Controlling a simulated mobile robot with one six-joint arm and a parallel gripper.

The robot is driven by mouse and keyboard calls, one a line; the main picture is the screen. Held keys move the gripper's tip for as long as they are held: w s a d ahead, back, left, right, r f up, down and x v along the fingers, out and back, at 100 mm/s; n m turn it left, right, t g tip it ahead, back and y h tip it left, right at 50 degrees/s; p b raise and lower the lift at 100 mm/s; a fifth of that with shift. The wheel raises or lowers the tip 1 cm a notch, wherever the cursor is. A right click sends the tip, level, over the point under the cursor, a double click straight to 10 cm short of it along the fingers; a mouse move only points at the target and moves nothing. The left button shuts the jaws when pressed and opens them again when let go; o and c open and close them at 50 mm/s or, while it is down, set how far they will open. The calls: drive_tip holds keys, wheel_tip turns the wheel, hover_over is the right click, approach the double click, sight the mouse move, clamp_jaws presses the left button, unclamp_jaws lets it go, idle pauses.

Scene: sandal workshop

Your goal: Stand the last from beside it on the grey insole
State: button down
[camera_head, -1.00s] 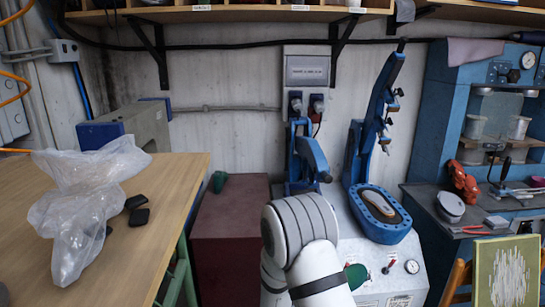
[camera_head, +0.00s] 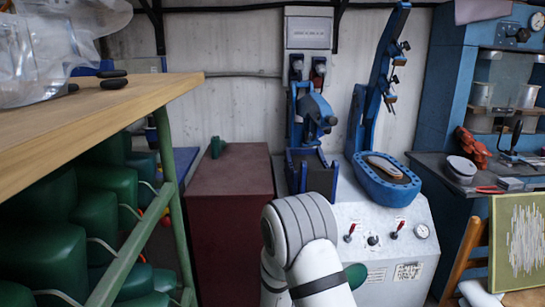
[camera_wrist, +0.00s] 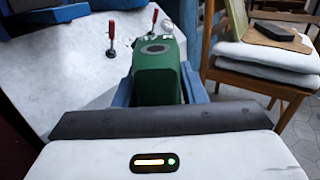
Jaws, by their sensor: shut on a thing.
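My gripper (camera_wrist: 158,84) is shut on a green last (camera_wrist: 157,66), which sits between its blue fingers in the wrist view. The last has a flat top with a dark oval ring. In the head view my arm hides the gripper, and only a bit of green (camera_head: 356,275) shows beside the arm. A sole-shaped piece (camera_head: 385,166), brownish with a pale edge, lies in the blue oval tray (camera_head: 388,188) of the press at right. I cannot tell whether it is the grey insole. The held last is apart from it, in front of the machine and lower.
A wooden table (camera_head: 100,112) stands at left, with large green objects (camera_head: 107,190) stacked below. A dark red cabinet (camera_head: 230,215) carries a small green object (camera_head: 216,147). The white machine panel (camera_head: 400,245) has levers. A padded chair (camera_wrist: 265,55) stands at right in the wrist view.

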drive_tip(key=shift+f+b, duration=0.35)
drive_tip(key=shift+f, duration=0.35)
wheel_tip(320, 180, up, 10)
drive_tip(key=p, duration=1.6)
drive_tip(key=shift+r+p, duration=0.5)
drive_tip(key=shift+p, duration=0.6)
